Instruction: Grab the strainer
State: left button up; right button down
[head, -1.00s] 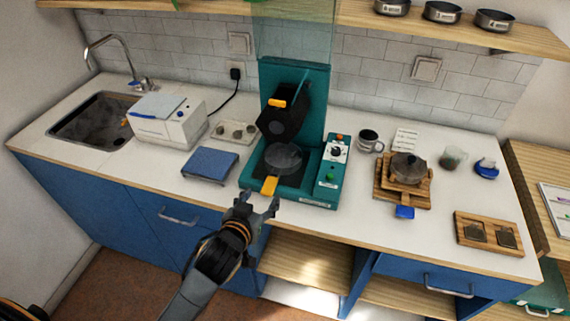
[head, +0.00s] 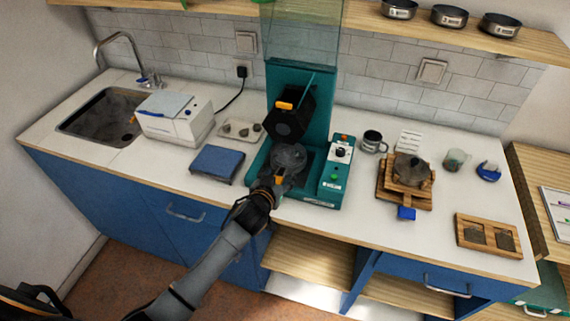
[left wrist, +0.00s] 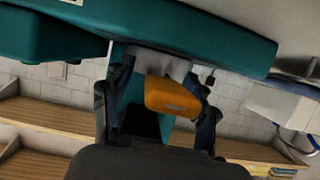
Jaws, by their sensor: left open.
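The strainer (head: 289,157), a round grey bowl with an orange handle, sits in the teal machine (head: 323,186) below a black part. Its orange handle (left wrist: 172,97) points toward me. My left gripper (head: 279,182) is at the handle, partly hiding it and the machine's front. In the left wrist view the open fingers (left wrist: 163,80) stand on either side of the handle, with a gap at least on the left. My right gripper is not in view.
A blue-topped pad (head: 217,163) and a white box-shaped device (head: 174,128) stand left of the machine. A mug (head: 372,142) and a wooden stand (head: 390,190) are to its right. The machine's black part (head: 290,120) overhangs the strainer. Open shelves lie below the counter.

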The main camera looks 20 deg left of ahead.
pick_arm(q)
jog(key=shift+w+f, duration=0.1)
jog(key=shift+w, duration=0.15)
jog(key=shift+c, duration=0.2)
jog(key=c, duration=1.1)
grip_shut()
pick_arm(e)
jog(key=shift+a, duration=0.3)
